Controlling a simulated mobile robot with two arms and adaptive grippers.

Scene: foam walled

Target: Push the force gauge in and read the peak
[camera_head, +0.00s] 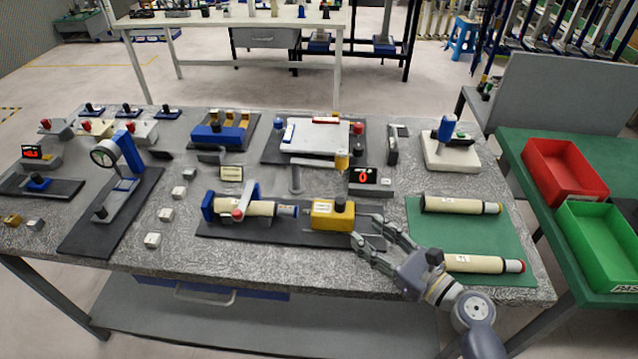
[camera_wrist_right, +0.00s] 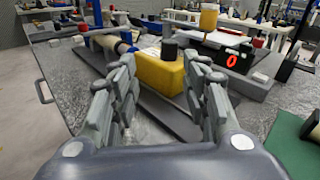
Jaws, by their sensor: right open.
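The yellow force gauge (camera_head: 326,216) with a black knob on top sits on a dark base plate (camera_head: 240,236) in the head view. To its left, a cream tube (camera_head: 262,208) with a blue end lies in a blue-and-grey clamp (camera_head: 209,206). A small display (camera_head: 363,175) behind shows a red 0, also visible in the right wrist view (camera_wrist_right: 232,61). My right gripper (camera_head: 368,230) is open and empty, at the right end of the gauge. In the right wrist view, the gauge (camera_wrist_right: 158,76) lies ahead, between my finger lines. My left gripper is not in view.
Two cream tubes (camera_head: 461,205) lie on a green mat (camera_head: 425,238) at right, one close beside my right arm. Red (camera_head: 565,170) and green (camera_head: 597,245) bins stand on a side table. A blue-and-white fixture (camera_head: 447,148) stands behind the mat.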

